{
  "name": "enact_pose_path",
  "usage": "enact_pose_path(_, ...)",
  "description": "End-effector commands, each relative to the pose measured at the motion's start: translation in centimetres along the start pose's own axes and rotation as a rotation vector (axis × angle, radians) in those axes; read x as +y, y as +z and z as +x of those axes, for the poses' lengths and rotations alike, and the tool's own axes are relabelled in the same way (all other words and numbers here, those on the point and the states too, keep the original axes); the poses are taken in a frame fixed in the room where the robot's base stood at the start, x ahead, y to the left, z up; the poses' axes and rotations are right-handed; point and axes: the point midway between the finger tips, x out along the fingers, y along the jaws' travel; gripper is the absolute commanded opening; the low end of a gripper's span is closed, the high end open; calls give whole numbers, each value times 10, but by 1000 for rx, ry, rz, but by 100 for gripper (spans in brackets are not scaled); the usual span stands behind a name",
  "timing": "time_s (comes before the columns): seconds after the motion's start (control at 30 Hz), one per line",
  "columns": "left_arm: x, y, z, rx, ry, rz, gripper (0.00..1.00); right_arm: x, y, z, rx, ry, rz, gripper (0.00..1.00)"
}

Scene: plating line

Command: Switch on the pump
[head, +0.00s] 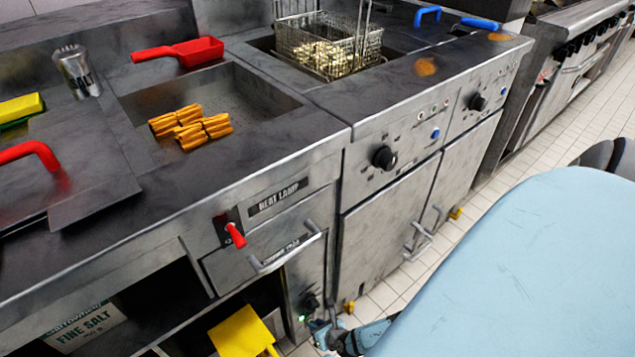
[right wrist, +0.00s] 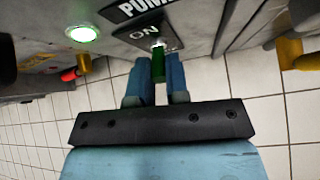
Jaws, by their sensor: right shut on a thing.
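In the right wrist view, the pump switch (right wrist: 159,67) is a small green lever below an ON mark (right wrist: 144,36) and a partly cut-off PUMP label (right wrist: 140,8). My right gripper (right wrist: 155,78) has its blue fingers on both sides of the lever and is shut on it. A round lamp (right wrist: 83,33) beside the label glows green. In the head view, my right gripper (head: 325,333) is low at the front of the fryer cabinet, by the small lit lamp (head: 302,318); the lever itself cannot be made out there. My left gripper is not in view.
Above the switch are a red heat lamp lever (head: 236,235) and a drawer handle (head: 288,254). A yellow scoop-like thing (head: 240,332) sticks out of the lower shelf. A fryer basket (head: 325,45) stands on top. Tiled floor (head: 420,275) is clear to the right.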

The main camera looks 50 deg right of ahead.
Motion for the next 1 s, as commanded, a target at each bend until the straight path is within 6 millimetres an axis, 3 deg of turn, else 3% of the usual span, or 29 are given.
enact_pose_path(0.37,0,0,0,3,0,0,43,0,2,2,-1,-1,2,0)
enact_pose_path(0.4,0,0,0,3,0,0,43,0,3,2,-1,-1,2,24)
enact_pose_path(0.5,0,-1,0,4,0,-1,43,0,2,1,-1,-1,2,41)
enact_pose_path(1.0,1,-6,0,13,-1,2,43,0,7,-1,1,-1,2,41)
